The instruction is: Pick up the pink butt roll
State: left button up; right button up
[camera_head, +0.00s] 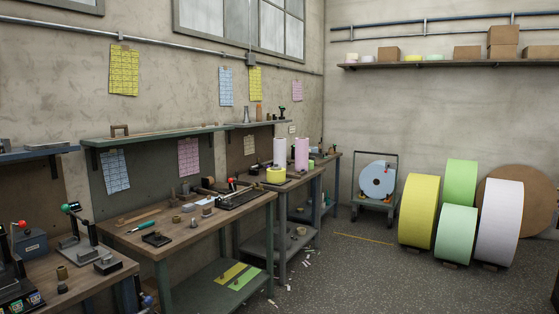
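The pink roll (301,154) stands upright on the far workbench (262,186) along the left wall. A tall white roll (279,151) stands just left of it, and a short yellow roll (275,175) sits in front of the white one. A small green roll (311,164) is close to the right of the pink roll. No gripper of mine is visible in the head view.
A nearer workbench (170,247) with tools runs along the left. Large yellow (418,211), green (459,183) and white (499,222) rolls stand on the floor at right. A cart (376,200) carries a pale blue roll (376,180). The floor in the middle is mostly open, with scraps near the benches.

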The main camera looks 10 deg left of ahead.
aim_at(302, 145)
jog(key=i+z, duration=0.2)
jog(key=i, duration=1.25)
jog(key=i+l, duration=0.1)
jog(key=i, duration=4.15)
jog(key=i+l+u, duration=0.1)
jog(key=i+u, duration=0.25)
jog(key=i, duration=0.2)
jog(key=i+l+u, duration=0.3)
jog(key=i, duration=0.25)
jog(key=i+l+u, duration=0.35)
jog(key=i, duration=0.15)
jog(key=j, duration=0.1)
